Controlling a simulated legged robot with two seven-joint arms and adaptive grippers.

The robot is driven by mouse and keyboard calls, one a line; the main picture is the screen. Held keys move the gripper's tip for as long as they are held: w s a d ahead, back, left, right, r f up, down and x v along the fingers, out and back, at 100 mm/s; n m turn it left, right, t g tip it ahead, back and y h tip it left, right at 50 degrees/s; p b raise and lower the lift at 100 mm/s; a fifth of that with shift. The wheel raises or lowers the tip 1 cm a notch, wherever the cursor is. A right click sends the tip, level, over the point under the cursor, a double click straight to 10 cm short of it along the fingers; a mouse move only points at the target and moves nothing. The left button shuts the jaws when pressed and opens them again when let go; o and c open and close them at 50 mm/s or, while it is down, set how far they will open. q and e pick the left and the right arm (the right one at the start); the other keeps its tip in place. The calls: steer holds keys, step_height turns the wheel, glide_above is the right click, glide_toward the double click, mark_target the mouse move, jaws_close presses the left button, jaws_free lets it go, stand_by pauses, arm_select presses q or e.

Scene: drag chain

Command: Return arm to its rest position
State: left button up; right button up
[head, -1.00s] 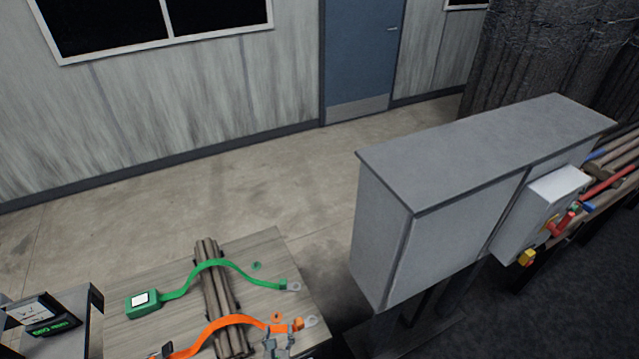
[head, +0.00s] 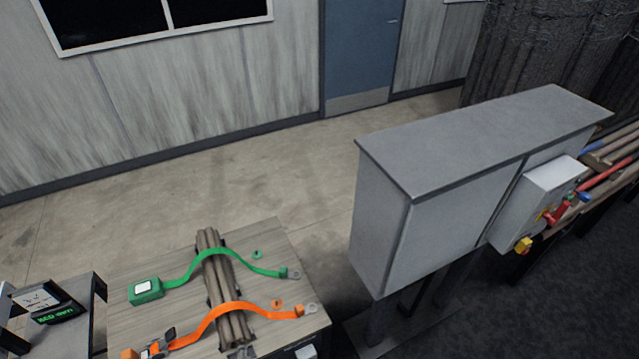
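No whole arm of mine shows in the head view. A small grey shape (head: 240,352) at the bottom edge, by the near end of the wooden poles, may be the tips of my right gripper; it is too cut off to tell whether it is open. My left gripper is not in view. A bundle of wooden poles (head: 222,288) lies on the wooden table (head: 280,250). A green strap (head: 213,254) and an orange strap (head: 225,308) arch over the bundle, each with a metal ring at its right end. The green strap's box (head: 145,289) sits on the left.
A tall grey cabinet (head: 440,235) with a control box (head: 535,205) stands right of the table. A rack with tools and poles (head: 605,165) is at the far right. A device with a green display (head: 52,312) stands at the lower left. The floor (head: 250,180) behind the table is clear.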

arm_select(q)
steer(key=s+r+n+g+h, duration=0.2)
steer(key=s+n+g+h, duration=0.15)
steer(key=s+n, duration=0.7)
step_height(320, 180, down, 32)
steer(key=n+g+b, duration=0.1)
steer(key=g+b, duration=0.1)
steer(key=b, duration=0.3)
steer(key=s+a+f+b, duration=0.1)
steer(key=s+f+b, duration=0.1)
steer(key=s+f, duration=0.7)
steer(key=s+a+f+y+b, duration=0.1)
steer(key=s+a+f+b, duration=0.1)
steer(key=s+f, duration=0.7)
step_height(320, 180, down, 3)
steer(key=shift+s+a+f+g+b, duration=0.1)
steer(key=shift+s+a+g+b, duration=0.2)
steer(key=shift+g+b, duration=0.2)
